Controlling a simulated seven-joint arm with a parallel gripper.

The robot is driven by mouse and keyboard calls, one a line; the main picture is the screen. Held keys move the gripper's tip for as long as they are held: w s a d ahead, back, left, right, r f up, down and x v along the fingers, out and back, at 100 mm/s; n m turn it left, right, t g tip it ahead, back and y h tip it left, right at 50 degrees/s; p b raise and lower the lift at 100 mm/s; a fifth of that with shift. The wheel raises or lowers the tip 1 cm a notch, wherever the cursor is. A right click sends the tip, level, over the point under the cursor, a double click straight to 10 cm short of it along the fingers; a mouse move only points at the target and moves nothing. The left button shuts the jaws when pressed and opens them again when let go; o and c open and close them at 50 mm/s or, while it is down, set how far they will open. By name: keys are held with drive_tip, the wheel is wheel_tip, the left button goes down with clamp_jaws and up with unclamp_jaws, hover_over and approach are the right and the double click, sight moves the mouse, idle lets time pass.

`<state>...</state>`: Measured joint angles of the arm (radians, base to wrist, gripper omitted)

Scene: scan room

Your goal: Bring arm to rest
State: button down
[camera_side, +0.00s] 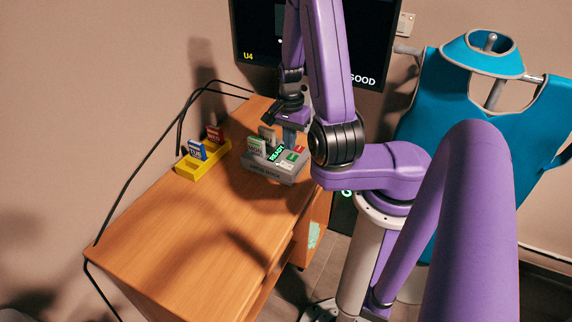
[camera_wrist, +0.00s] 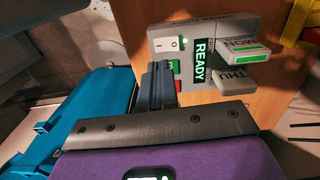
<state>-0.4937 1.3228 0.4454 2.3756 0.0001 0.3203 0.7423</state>
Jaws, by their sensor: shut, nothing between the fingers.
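My gripper (camera_side: 290,138) is shut and empty, pointing down over the grey box on the desk. In the wrist view its fingertips (camera_wrist: 160,68) are together and partly cover a green button on the box. I cannot tell whether they touch it. The grey box (camera_side: 269,172) has a display (camera_wrist: 201,61) reading READY, a white switch (camera_wrist: 169,44) and a red button (camera_side: 300,149). A MON card (camera_wrist: 242,49) and a THU card (camera_wrist: 232,77) stand in the box.
A yellow rack (camera_side: 187,172) holds a blue card (camera_side: 197,151) and a red WED card (camera_side: 215,134). The wooden desk (camera_side: 190,235) is clear in front. A monitor (camera_side: 375,40) showing U4 and GOOD is behind. A blue apron (camera_side: 445,95) hangs right. Black cable (camera_side: 140,175) runs along the desk's left edge.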

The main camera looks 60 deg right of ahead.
drive_tip(key=shift+w+r, duration=0.1)
drive_tip(key=shift+r, duration=0.05)
drive_tip(key=w+a+r+n, duration=0.3)
drive_tip(key=a+r+n, duration=0.1)
drive_tip(key=a+n, duration=0.35)
drive_tip(key=w+a+r+n, duration=0.35)
drive_tip(key=a+n, duration=0.25)
drive_tip(key=n, duration=0.2)
drive_tip(key=s+a+r+n, duration=0.2)
drive_tip(key=s+r+n, duration=0.1)
drive_tip(key=s+n, duration=0.4)
drive_tip(key=s+a+r+n, duration=0.2)
drive_tip(key=s+n, duration=0.6)
drive_tip(key=s, duration=0.4)
drive_tip(key=shift+s+a+r, duration=0.3)
drive_tip(key=shift+s+r, duration=0.05)
drive_tip(key=shift+r, duration=0.5)
